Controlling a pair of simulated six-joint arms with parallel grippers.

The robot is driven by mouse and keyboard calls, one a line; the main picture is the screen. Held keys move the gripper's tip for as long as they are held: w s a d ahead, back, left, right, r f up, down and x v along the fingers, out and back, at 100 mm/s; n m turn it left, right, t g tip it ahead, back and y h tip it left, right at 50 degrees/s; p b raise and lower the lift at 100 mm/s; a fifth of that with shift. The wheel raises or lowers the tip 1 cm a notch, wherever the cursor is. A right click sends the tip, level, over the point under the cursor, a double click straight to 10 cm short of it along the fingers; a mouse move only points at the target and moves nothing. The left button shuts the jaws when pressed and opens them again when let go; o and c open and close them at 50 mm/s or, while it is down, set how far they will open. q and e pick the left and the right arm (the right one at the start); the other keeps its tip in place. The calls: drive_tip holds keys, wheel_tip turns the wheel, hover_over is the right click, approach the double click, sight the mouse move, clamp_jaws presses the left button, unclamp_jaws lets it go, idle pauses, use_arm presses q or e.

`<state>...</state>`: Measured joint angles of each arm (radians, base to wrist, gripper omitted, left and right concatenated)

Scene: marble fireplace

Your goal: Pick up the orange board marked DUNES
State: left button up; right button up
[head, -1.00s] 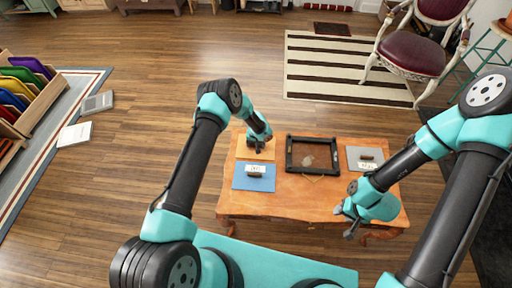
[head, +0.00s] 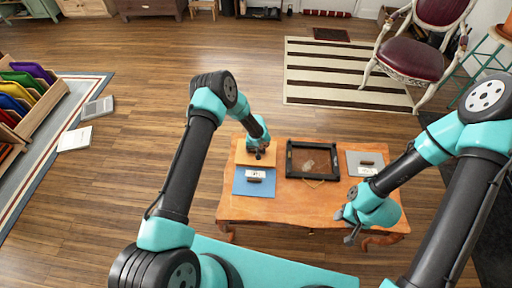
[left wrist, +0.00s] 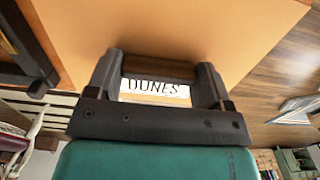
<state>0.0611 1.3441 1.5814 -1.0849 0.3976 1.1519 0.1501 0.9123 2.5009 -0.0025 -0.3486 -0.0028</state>
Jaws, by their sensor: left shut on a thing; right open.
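The orange board (left wrist: 205,30), marked DUNES on a white label (left wrist: 155,87), fills the upper part of the left wrist view. In the head view the orange board (head: 242,156) is at the back left of the wooden table, partly hidden by my left arm. My left gripper (head: 260,152) is shut on the board's brown handle (left wrist: 158,68), which sits between the fingers in the left wrist view. I cannot tell whether the board touches the table. My right gripper (head: 350,226) is open and empty over the table's front right.
A blue board (head: 254,187) lies just in front of the orange one on the table (head: 300,207). A black frame (head: 291,162) stands to the right, then a grey board (head: 354,160). A rack of coloured boards (head: 40,110) is on the floor at far left.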

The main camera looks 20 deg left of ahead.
use_arm(q)
drive_tip(key=s+d, duration=0.1)
drive_tip(key=s, duration=0.3)
drive_tip(key=s+d+r, duration=0.1)
drive_tip(key=s, duration=0.3)
drive_tip(key=s+d, duration=0.1)
drive_tip(key=s, duration=0.4)
drive_tip(key=shift+d+r, duration=0.15)
drive_tip(key=shift+d, duration=0.1)
